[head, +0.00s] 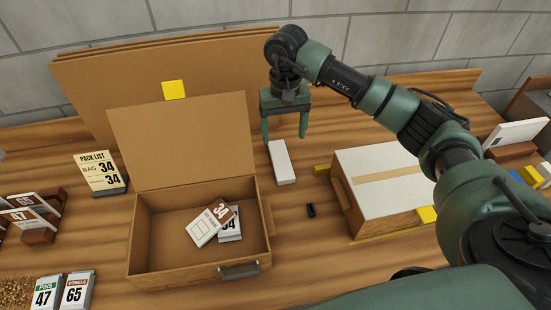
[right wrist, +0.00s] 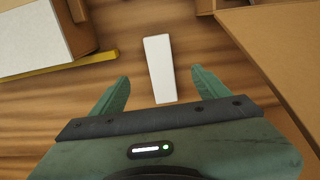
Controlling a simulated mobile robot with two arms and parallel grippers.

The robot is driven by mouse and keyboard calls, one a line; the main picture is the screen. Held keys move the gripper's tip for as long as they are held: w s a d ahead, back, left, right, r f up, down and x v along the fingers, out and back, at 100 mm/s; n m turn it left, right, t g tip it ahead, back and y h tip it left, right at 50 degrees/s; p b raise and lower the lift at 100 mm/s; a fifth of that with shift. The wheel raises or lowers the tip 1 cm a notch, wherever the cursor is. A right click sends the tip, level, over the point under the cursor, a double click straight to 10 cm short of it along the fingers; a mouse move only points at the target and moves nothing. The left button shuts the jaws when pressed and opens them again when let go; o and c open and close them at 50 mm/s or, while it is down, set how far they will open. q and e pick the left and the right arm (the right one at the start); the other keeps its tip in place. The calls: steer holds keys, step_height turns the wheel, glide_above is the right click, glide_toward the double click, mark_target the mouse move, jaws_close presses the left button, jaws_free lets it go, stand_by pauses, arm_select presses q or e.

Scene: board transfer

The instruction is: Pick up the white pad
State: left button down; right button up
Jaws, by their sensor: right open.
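The white pad (head: 281,162) is a long, narrow white block lying on the wooden table, between the open case and the white-topped box. It also shows in the right wrist view (right wrist: 159,68), lying ahead of and between the fingers. My right gripper (head: 284,138) is open and empty, with its fingers pointing down just behind the far end of the pad in the head view. In the right wrist view the two green fingers (right wrist: 159,84) stand apart on either side of the pad's near end. I cannot tell the height gap. My left gripper is not in view.
An open cardboard case (head: 160,268) with cards inside stands left of the pad. A box with a white top (head: 385,172) stands to the right, edged by yellow strips. A small black object (head: 311,210) lies on the table between them. Cardboard panels (head: 85,95) lean behind.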

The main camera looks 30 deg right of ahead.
steer(key=b, duration=0.4)
glide_toward(283, 166)
steer(key=shift+s+a+f+b, duration=0.25)
steer(key=shift+f+b, duration=0.25)
steer(key=shift+b, duration=0.25)
steer(key=shift+f, duration=0.55)
steer(key=shift+f+p, duration=0.45)
steer(key=f, duration=0.1)
steer(key=f+p, duration=0.1)
steer(key=f, duration=0.1)
steer(key=f+p, duration=0.1)
steer(key=shift+w+d+f, duration=0.2)
steer(key=shift+w, duration=0.05)
steer(key=shift+f, duration=0.65)
steer(key=c, duration=1.4)
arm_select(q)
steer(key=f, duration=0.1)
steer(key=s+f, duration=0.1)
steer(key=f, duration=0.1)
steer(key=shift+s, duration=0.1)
arm_select(e)
steer(key=shift+r, duration=0.15)
